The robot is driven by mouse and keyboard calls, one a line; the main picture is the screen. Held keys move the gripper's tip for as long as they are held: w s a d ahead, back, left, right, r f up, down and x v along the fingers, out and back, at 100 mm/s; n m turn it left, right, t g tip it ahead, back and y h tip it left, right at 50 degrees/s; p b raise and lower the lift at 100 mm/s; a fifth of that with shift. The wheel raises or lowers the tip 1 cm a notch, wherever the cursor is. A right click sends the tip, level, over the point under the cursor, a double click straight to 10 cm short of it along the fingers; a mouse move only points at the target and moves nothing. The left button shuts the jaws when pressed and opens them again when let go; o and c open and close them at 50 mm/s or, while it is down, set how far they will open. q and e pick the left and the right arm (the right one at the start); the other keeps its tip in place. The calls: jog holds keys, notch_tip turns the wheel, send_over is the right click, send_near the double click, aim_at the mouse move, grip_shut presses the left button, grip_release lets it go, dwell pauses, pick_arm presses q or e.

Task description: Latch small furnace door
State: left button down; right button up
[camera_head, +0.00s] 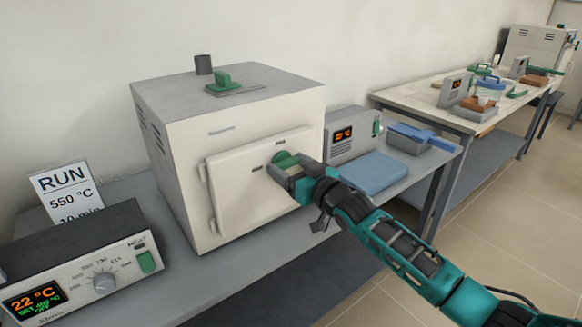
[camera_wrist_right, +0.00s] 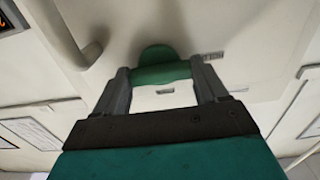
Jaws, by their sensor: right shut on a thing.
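The small furnace (camera_head: 228,135) is a cream box with a grey top, standing on the grey bench. Its door (camera_head: 240,185) lies against the front face and looks closed. A green latch knob (camera_head: 286,158) sits near the upper right of the door. My right gripper (camera_head: 290,168) is at the knob, and its fingers hide part of it. In the right wrist view the green knob (camera_wrist_right: 160,70) lies between the two fingertips of my right gripper (camera_wrist_right: 162,75), which is shut on it. My left gripper is not in view.
A controller (camera_head: 90,265) reading 22 °C stands at the front left, with a RUN 550 °C card (camera_head: 66,192) behind it. A second controller (camera_head: 352,135) and a blue pad (camera_head: 370,172) lie right of the furnace. Another table (camera_head: 430,95) stands behind.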

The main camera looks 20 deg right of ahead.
jog(key=o, duration=1.1)
jog(key=shift+c, duration=0.2)
jog(key=v, duration=1.3)
jog(key=shift+p, duration=0.4)
jog(key=s+a+f+g+h, duration=0.2)
jog(key=s+f+g, duration=0.1)
jog(key=s+f, duration=0.7)
jog(key=s+a+f+m+g+h, duration=0.1)
jog(key=s+a+f+g+h, duration=0.1)
jog(key=s+f, duration=0.9)
notch_tip(320, 180, down, 3)
jog(key=shift+a+r+m+g, duration=0.2)
jog(key=shift+a+m+g, duration=0.1)
jog(key=shift+a+g, duration=0.35)
